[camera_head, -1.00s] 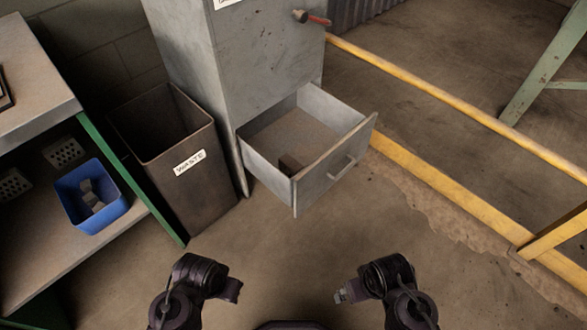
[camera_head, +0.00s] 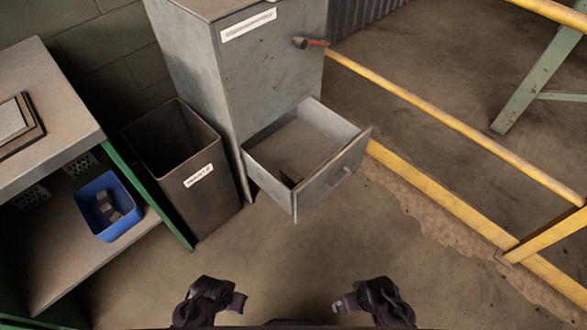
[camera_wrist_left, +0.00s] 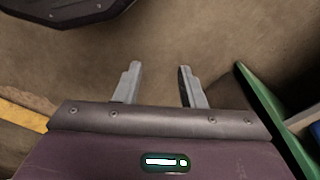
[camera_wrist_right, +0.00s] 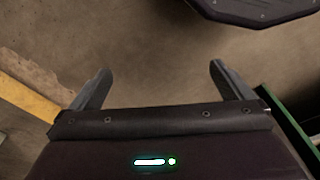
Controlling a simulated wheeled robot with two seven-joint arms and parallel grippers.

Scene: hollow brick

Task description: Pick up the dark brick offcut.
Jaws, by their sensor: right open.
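A small dark brick offcut (camera_head: 291,174) lies inside the open bottom drawer (camera_head: 313,133) of a grey metal cabinet, close to the drawer's front left corner. The drawer's wall partly hides it. My left gripper (camera_head: 240,303) is in the lower part of the head view, well short of the drawer; in the left wrist view its fingers (camera_wrist_left: 158,82) are parted with only floor between them. My right gripper (camera_head: 342,304) is also low in the head view, apart from the drawer; in the right wrist view its fingers (camera_wrist_right: 160,80) are wide apart and empty.
A brown waste bin (camera_head: 215,208) stands left of the cabinet (camera_head: 270,75). A green-framed shelf (camera_head: 90,260) at the left holds a blue bin (camera_head: 112,228) with grey pieces. A yellow rail (camera_head: 450,123) runs along the right. The floor before the drawer is clear.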

